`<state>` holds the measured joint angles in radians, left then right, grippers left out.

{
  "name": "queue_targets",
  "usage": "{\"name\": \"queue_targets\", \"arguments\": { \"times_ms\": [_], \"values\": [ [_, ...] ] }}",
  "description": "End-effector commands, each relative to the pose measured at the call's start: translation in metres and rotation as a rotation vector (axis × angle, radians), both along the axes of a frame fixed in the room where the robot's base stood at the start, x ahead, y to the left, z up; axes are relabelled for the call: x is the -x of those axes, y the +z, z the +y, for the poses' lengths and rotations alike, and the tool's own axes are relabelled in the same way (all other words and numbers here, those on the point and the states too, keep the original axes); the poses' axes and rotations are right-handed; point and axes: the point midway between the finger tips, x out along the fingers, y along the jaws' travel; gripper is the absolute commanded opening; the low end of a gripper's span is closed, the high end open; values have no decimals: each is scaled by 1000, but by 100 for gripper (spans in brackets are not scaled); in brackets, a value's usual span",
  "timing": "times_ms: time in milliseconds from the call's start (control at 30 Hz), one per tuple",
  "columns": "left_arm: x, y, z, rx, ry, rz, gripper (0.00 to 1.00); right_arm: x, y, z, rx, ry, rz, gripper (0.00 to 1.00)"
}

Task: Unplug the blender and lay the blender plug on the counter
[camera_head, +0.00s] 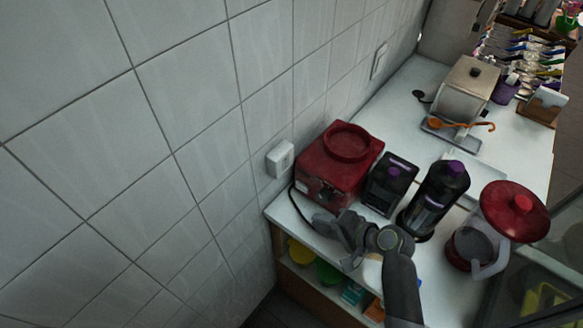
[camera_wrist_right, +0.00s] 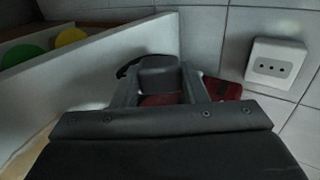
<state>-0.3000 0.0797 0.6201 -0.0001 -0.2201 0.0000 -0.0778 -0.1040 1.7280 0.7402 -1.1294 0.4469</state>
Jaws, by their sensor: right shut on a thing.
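The red blender base (camera_head: 335,165) stands on the white counter (camera_head: 404,98) against the tiled wall. A white wall socket (camera_head: 281,159) is left of it; in the right wrist view the socket (camera_wrist_right: 275,67) shows open holes and no plug in it. My right gripper (camera_head: 328,224) is at the counter's near left corner, in front of the base. In the right wrist view its fingers are shut on the dark grey blender plug (camera_wrist_right: 158,74). A black cord (camera_head: 296,207) runs beside the base towards the gripper. I cannot tell whether the plug touches the counter. My left gripper is out of view.
A black container (camera_head: 389,186), a dark bottle (camera_head: 436,196) and a clear jug with a red lid (camera_head: 513,209) stand right of the base. A steel dispenser (camera_head: 467,90) is farther back. Yellow and green bowls (camera_head: 328,271) sit on a shelf below.

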Motion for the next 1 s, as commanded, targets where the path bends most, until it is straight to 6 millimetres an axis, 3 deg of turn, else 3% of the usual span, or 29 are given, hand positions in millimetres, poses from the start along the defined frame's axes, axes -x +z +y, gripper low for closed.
{"name": "queue_targets", "arguments": {
  "times_ms": [633,667,833,1000],
  "values": [
    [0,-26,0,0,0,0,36,0,-38,0,1,0,-1,3],
    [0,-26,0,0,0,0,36,0,-38,0,1,0,-1,41],
    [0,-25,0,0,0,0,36,0,-38,0,2,0,1,63],
    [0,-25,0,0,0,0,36,2,-40,-1,6,1,7,65]
  ]
}}
